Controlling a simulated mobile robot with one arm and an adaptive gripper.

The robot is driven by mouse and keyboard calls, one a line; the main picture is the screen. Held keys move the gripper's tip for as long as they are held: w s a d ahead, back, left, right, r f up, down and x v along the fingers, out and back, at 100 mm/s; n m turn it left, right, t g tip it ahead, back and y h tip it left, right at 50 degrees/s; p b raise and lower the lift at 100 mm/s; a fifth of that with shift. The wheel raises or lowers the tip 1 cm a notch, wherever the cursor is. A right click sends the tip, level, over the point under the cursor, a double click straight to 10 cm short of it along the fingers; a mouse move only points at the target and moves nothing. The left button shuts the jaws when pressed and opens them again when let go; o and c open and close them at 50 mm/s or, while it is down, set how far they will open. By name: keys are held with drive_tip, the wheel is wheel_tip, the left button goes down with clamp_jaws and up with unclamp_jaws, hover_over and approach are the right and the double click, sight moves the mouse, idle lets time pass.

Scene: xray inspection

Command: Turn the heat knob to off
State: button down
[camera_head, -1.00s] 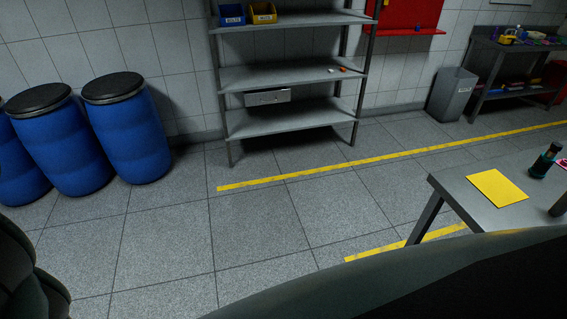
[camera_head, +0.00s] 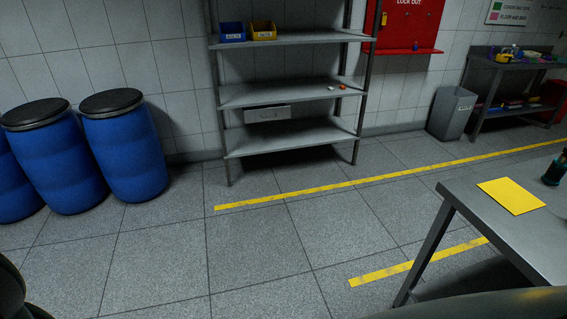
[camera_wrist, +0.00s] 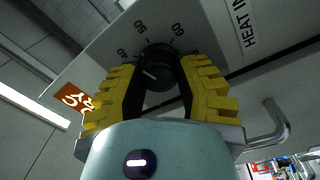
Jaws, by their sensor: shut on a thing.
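The heat knob (camera_wrist: 158,58) is round and black and sits in the upper middle of the wrist view. It is on a grey panel (camera_wrist: 112,45) with numbers around the dial and a "HEAT IN…" label (camera_wrist: 238,22). The fingers hide part of the dial. Neither knob nor gripper shows in the head view.
In the head view, a grey table (camera_head: 462,192) with a yellow sheet (camera_head: 511,196) stands at the right. Blue drums (camera_head: 126,150) stand at the left, a metal shelf (camera_head: 290,94) at the back. A bent metal handle (camera_wrist: 272,126) is right of my gripper. The middle floor is clear.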

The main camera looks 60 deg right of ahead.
drive_tip(key=n, duration=0.2)
drive_tip(key=n+b, duration=0.1)
drive_tip(key=n, duration=0.1)
drive_tip(key=shift+a+f+b, duration=0.1)
drive_tip(key=shift+f+b, duration=0.1)
drive_tip(key=shift+b, duration=0.1)
drive_tip(key=n+b, duration=0.1)
drive_tip(key=n, duration=0.3)
drive_tip(key=shift+f, duration=0.1)
drive_tip(key=n+b, duration=0.1)
drive_tip(key=n, duration=0.2)
drive_tip(key=shift+n+g, duration=0.3)
drive_tip(key=shift+g, duration=0.1)
drive_tip(key=shift+w+n, duration=0.1)
drive_tip(key=shift+n, duration=1.5)
drive_tip(key=c, duration=0.6)
unclamp_jaws()
drive_tip(key=shift+d, duration=0.2)
